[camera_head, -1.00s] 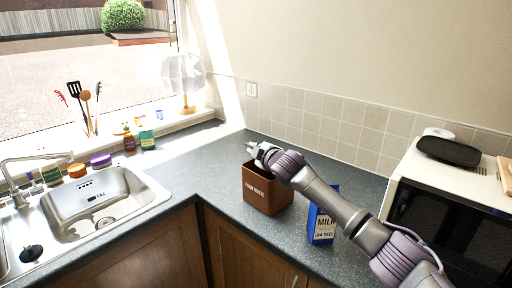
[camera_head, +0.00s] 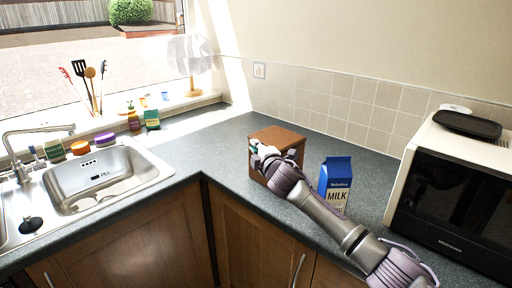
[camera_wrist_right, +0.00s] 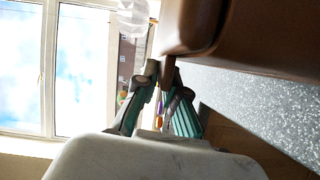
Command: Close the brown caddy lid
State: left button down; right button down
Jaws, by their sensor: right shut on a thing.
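The brown caddy (camera_head: 258,178) stands on the grey counter near the corner. Its brown lid (camera_head: 284,136) lies flat across the top and looks down. My right gripper (camera_head: 254,147) is at the lid's front left edge, and its arm hides most of the caddy's front. In the right wrist view, the caddy lid (camera_wrist_right: 192,25) fills the upper middle. There my right gripper (camera_wrist_right: 166,88) has its fingers shut on a small brown tab at the lid's edge. My left gripper is not in view.
A blue milk carton (camera_head: 336,180) stands just right of the caddy, close to my right arm. A microwave (camera_head: 460,190) with a black tray (camera_head: 468,125) on top is farther right. The sink (camera_head: 105,177) is at left. Counter between sink and caddy is clear.

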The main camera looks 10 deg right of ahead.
jog(key=shift+f, duration=0.45)
jog(key=c, duration=1.5)
grip_release()
jog(key=shift+c, duration=0.2)
jog(key=shift+o, duration=1.3)
jog(key=shift+r, duration=0.1)
jog(key=shift+s, duration=0.1)
jog(key=s+d, duration=0.1)
jog(key=s, duration=1)
jog(key=shift+s+d+r, duration=0.3)
jog(key=shift+s+d, duration=0.05)
